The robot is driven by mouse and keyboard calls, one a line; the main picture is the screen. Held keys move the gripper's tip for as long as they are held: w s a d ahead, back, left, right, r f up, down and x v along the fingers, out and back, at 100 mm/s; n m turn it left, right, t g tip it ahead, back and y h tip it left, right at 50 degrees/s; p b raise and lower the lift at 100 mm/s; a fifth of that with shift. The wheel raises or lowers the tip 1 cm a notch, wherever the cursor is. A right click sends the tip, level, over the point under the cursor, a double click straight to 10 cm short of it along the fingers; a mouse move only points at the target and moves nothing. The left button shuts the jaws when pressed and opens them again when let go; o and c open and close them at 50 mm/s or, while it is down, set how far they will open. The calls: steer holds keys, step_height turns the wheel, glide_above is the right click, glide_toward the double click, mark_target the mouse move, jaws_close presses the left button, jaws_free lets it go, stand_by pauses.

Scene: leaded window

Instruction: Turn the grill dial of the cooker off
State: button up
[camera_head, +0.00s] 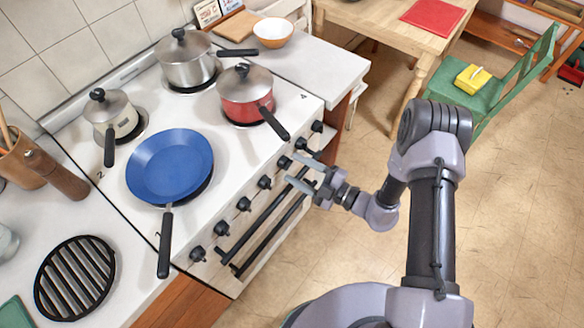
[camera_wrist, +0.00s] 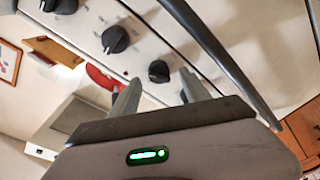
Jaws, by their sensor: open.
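The cooker (camera_head: 215,200) has a row of several black dials along its front panel. My gripper (camera_head: 291,168) is in front of the panel, its two grey fingers pointing at a dial (camera_head: 284,162) towards the right end of the row. In the wrist view a black dial (camera_wrist: 158,71) appears between the open fingertips of my gripper (camera_wrist: 160,78). The fingers hold nothing; I cannot tell whether they touch the dial. Another dial (camera_wrist: 115,39) shows to its left. I cannot read which dial is the grill's, and the pointer settings are too small to tell.
Dark handle bars (camera_head: 262,230) run along the cooker front, below the dials; a bar (camera_wrist: 225,60) passes close by my gripper in the wrist view. A red pan (camera_head: 243,95) and a blue frying pan (camera_head: 168,165) stand on the hob, handles towards the front.

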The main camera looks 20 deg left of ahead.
steer(key=shift+x, duration=1)
jaws_close()
steer(key=shift+w+r+n, duration=0.1)
steer(key=shift+n, duration=0.4)
steer(key=shift+n+h, duration=0.3)
steer(key=shift+n, duration=0.8)
steer(key=n+p, duration=0.1)
steer(key=n, duration=0.5)
steer(key=shift+n+t+h, duration=0.3)
steer(key=shift+h, duration=0.1)
steer(key=shift+n, duration=1.6)
